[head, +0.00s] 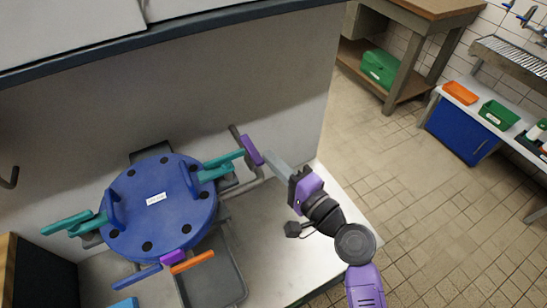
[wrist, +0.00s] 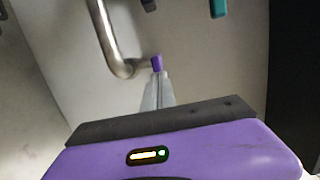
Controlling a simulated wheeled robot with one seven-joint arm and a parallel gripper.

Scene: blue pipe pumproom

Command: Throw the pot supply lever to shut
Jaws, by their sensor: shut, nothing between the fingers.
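A purple lever handle (head: 251,150) stands beside a grey pipe against the pale wall, right of a round blue pot lid. Which lever is the pot supply one cannot be read. My gripper (head: 271,157) is shut and empty, its grey fingertips close to the purple handle's right side. In the wrist view the shut fingertips (wrist: 158,76) point at the end of a purple handle (wrist: 157,62), touching or nearly so; I cannot tell which. A bent metal pipe (wrist: 109,38) runs just left of it. The handle's pivot is hidden.
The blue lid (head: 160,205) carries a white label too small to read. Teal handles (head: 225,160) lie close left of the purple one; others stick out at the lid's left. An orange handle (head: 192,262) is below. The pale counter (head: 345,200) is clear on the right.

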